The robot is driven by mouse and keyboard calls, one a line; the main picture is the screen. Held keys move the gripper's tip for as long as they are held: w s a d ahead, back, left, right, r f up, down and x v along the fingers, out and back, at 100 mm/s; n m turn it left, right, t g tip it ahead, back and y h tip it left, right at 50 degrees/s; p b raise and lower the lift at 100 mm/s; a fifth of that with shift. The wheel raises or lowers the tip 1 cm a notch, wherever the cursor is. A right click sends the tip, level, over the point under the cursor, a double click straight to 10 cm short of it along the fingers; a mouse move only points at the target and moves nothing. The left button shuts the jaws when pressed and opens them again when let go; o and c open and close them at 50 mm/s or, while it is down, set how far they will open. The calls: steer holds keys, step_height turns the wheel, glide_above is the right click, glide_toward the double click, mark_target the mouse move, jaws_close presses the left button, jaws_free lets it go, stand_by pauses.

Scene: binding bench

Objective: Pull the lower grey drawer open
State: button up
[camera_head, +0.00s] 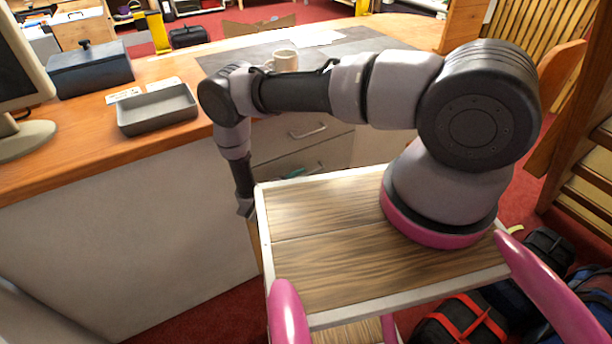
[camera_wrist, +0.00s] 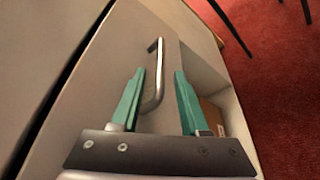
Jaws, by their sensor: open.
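The lower grey drawer (camera_wrist: 122,55) fills the middle of the wrist view with its pale front. Its metal bar handle (camera_wrist: 158,85) stands between the two teal fingers of my gripper (camera_wrist: 159,72). The fingers are open, one on each side of the bar, with a gap on both sides. In the head view the lower drawer (camera_head: 275,172) is partly hidden by my arm and by my wooden-topped base. My fingertips are mostly hidden there. The upper drawer's handle (camera_head: 308,132) shows above.
A recess with a brown box (camera_wrist: 212,115) shows beside the drawer front in the wrist view. The bench top carries a grey tray (camera_head: 157,110), a blue-grey box (camera_head: 90,72) and a mug (camera_head: 285,60). Bags (camera_head: 462,322) lie on the red floor at right.

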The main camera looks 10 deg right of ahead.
steer(key=shift+x, duration=1.3)
jaws_close()
stand_by(0.5)
